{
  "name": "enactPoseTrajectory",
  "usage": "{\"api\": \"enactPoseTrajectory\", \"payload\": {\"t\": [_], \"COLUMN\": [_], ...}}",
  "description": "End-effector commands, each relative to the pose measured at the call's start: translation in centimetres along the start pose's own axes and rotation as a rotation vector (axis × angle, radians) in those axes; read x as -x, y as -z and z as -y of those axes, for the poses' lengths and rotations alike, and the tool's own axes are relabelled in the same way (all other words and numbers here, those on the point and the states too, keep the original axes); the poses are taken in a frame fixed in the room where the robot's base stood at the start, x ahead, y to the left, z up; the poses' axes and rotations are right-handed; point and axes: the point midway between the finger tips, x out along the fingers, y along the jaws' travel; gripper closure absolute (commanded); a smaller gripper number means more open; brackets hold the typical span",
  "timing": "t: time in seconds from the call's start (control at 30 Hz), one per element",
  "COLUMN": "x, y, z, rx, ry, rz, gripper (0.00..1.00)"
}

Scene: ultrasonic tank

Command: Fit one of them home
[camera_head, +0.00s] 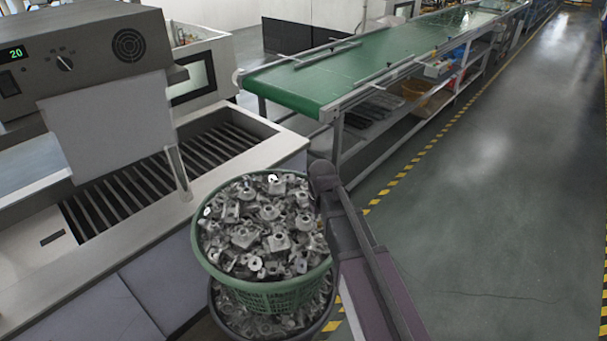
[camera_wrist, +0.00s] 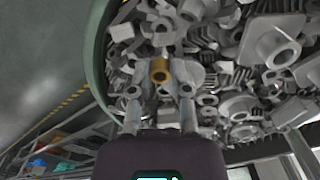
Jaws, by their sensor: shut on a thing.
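My gripper (camera_wrist: 160,92) shows in the wrist view with its two grey fingers closed around a small metal part with a brass-coloured ring (camera_wrist: 160,70). The part is in front of a heap of loose grey castings, and I cannot tell whether it touches them. The castings (camera_head: 265,225) fill a round green basket (camera_head: 285,297) in the head view, and more show in the wrist view (camera_wrist: 270,45). The green rim (camera_wrist: 97,60) runs along the left in the wrist view. In the head view my arm passes the basket's right side; the fingertips cannot be made out there.
A second, dark basket (camera_head: 225,322) with castings stands beneath the green one. At left is a grey machine (camera_head: 80,45) showing 20, with a slatted bed (camera_head: 120,195). A green conveyor (camera_head: 330,75) stands behind. The floor (camera_head: 490,210) at right is clear.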

Motion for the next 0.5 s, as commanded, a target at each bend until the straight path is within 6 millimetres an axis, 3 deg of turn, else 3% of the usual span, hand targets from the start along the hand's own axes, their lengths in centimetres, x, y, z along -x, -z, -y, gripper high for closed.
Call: {"api": "enactPoseTrajectory", "payload": {"t": [0.17,0.27,0.5], "x": [0.8,1.7,4.2], "y": [1.9,4.0,10.7], "z": [0.0,0.1,0.4], "rx": [0.01,0.024,0.07], "ry": [0.0,0.0,0.0], "rz": [0.0,0.0,0.0], "gripper": [1.0,1.0,1.0]}}
